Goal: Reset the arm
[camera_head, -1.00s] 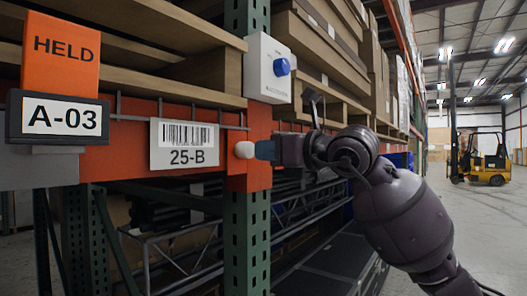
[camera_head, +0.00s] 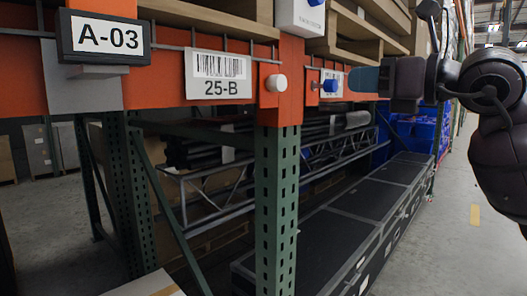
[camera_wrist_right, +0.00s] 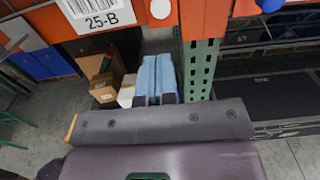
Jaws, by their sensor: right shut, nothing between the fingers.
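My right gripper (camera_head: 362,80) shows at the upper right of the head view, with its blue fingers together and nothing between them. It points left, with its tips to the right of a white round knob (camera_head: 276,83) on the orange rack beam and clear of it. In the head view, a blue knob (camera_head: 330,86) lies just left of the tips; I cannot tell the depth gap. The wrist view shows the blue fingers (camera_wrist_right: 156,75) side by side, with the white knob (camera_wrist_right: 160,9) above them. My left gripper is out of view.
The beam carries a 25-B label (camera_head: 218,78) and an A-03 sign (camera_head: 102,37). A green perforated post (camera_head: 277,200) stands below the white knob. Long black cases (camera_head: 350,225) lie on the floor behind it. Open grey floor (camera_head: 465,240) is at the right.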

